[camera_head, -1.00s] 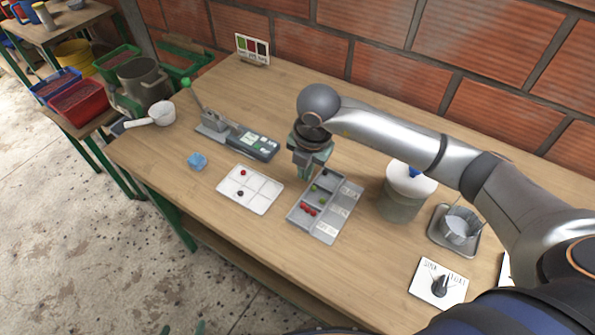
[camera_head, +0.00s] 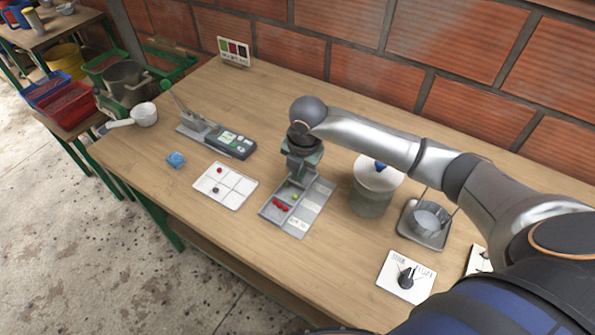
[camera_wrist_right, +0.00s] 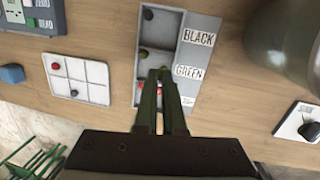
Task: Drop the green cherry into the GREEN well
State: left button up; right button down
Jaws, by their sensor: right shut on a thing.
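The grey sorting tray (camera_head: 306,220) lies on the table. Several red cherries (camera_head: 281,205) lie in the red well. A dark cherry (camera_wrist_right: 148,14) is in the black well. My left gripper is not in view.
A white gridded tray (camera_head: 240,191) with a red cherry (camera_head: 219,170) and a dark cherry (camera_head: 215,190) lies to the left. A lidded grey pot (camera_head: 370,196) stands close on the right. A scale-like device (camera_head: 232,144) and a blue block (camera_head: 176,159) are farther left.

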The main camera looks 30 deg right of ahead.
jog(key=b, duration=0.3)
send_over(297, 193)
jog(key=s, duration=0.1)
notch_tip(297, 193, down, 4)
jog(key=shift+f, duration=0.2)
jog(key=c, duration=1)
grip_release()
jog(key=shift+o, duration=0.2)
jog(key=shift+r, duration=0.15)
notch_tip(297, 193, up, 12)
jog(key=s, duration=0.2)
jog(key=shift+s+a, duration=0.1)
